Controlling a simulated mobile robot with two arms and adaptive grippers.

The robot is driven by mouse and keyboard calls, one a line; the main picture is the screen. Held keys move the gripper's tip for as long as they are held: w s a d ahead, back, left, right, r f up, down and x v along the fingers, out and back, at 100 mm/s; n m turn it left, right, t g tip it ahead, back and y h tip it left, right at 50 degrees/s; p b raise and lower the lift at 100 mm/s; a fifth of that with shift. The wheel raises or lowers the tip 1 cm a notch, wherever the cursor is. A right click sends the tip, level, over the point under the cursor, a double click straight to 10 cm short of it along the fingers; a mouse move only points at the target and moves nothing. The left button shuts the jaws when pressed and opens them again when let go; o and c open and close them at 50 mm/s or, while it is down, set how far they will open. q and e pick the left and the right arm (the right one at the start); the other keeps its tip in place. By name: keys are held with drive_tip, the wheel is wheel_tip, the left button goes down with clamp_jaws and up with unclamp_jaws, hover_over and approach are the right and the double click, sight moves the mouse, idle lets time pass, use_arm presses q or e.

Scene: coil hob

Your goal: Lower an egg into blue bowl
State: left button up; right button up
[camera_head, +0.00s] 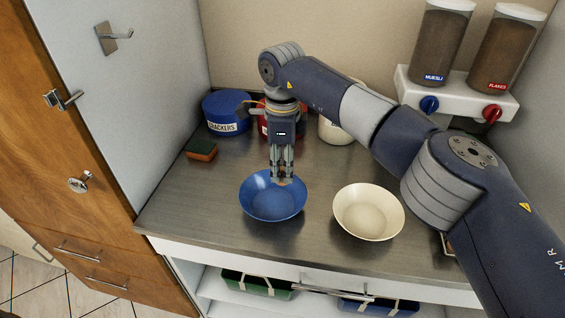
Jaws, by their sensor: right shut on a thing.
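The blue bowl (262,205) stands upright on the metal counter. My right gripper (282,178) points down over the back part of the blue bowl. It is shut on an egg (284,183), of which only a small pale-brown part shows between the fingertips. The fingers hide most of the egg. The egg appears at or just above the bowl's rim level; I cannot tell if it touches the bowl. My left gripper is not in view.
A cream bowl (368,213) stands right of the blue bowl. Behind are a blue crackers tin (225,112), a sponge (201,150), a partly hidden red tin (262,124) and a pale container (333,131). Dispensers (456,85) hang at the back right. The counter's front left is clear.

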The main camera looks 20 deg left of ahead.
drive_tip(key=shift+f+b, duration=0.85)
drive_tip(key=shift+f, duration=0.6)
drive_tip(key=shift+f+b, duration=1.8)
drive_tip(key=shift+f, duration=0.8)
idle(0.6)
drive_tip(key=o, duration=1.2)
drive_tip(key=shift+r, duration=0.15)
